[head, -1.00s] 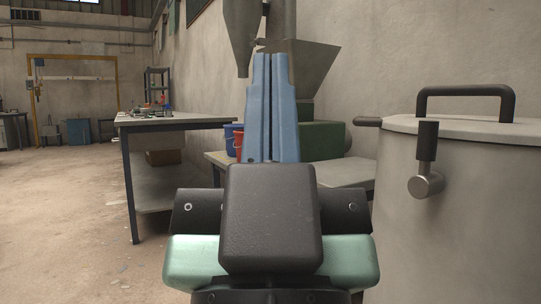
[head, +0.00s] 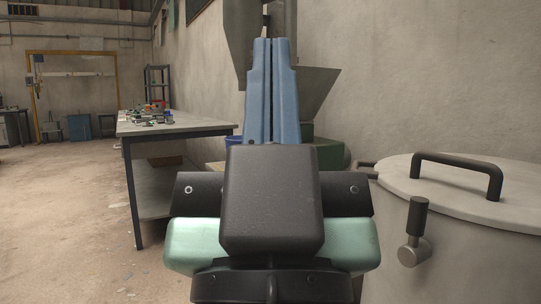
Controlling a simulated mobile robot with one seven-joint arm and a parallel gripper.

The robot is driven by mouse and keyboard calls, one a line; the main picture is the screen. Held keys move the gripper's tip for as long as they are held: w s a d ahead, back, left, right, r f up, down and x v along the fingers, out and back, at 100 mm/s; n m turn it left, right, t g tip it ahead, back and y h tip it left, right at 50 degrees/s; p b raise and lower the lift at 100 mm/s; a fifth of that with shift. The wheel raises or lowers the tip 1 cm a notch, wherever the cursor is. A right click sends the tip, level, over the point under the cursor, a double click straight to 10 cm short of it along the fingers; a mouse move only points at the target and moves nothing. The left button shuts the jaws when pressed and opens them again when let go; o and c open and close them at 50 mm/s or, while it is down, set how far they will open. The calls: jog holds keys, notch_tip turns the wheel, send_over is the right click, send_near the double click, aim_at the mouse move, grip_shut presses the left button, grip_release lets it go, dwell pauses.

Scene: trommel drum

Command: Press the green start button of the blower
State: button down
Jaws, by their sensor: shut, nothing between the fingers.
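My gripper (head: 271,45) is in the middle of the head view, its two blue fingers upright and side by side with only a thin dark line between them. It is shut and empty. Behind it is a grey metal hopper (head: 317,88) above a green housing (head: 327,153), both partly hidden by the fingers and wrist. I cannot make out a green start button, and I cannot tell which machine is the blower.
A large grey drum with a lid (head: 460,235) and black handle stands close on the right. A workbench (head: 180,130) with small items is at left. A blue bucket (head: 234,140) shows beside my gripper. The floor (head: 70,220) at left is open.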

notch_tip(320, 180, up, 14)
jog(key=p, duration=1.1)
jog(key=shift+f, duration=0.1)
